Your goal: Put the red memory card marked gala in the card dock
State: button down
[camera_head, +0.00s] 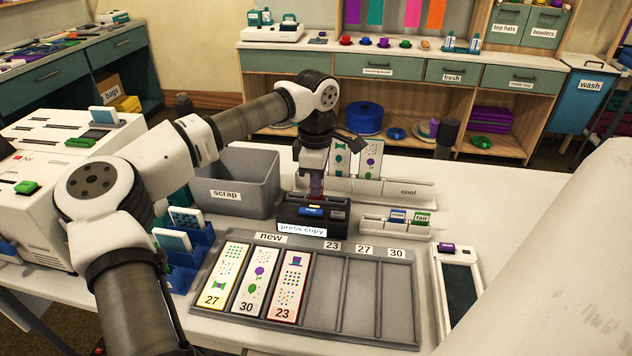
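No red card marked gala can be made out for certain. My gripper (316,190) points down just above a black box with a "press copy" label (302,229), probably the card dock. A small dark reddish patch shows between or on the fingertips; I cannot tell whether it is a card. A blue piece (311,211) shows at the box's top face. A small white rack (378,229) to the right holds a blue card (398,215) and a green card marked "fair" (421,218). My wrist hides part of the area behind the box.
A grey scrap bin (262,178) stands left of the box, close to my arm. A grey tray (401,300) in front holds three printed strips on its left. A white device (446,262) with a purple card (447,248) lies at right. A white rack (425,190) stands behind.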

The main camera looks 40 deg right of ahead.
jog(key=c, duration=1.5)
grip_release()
jog(key=shift+c, duration=0.2)
jog(key=shift+r, duration=0.15)
notch_tip(320, 180, up, 14)
jog(key=b, duration=0.1)
jog(key=shift+f, duration=0.2)
jog(key=shift+s+d+f, duration=0.1)
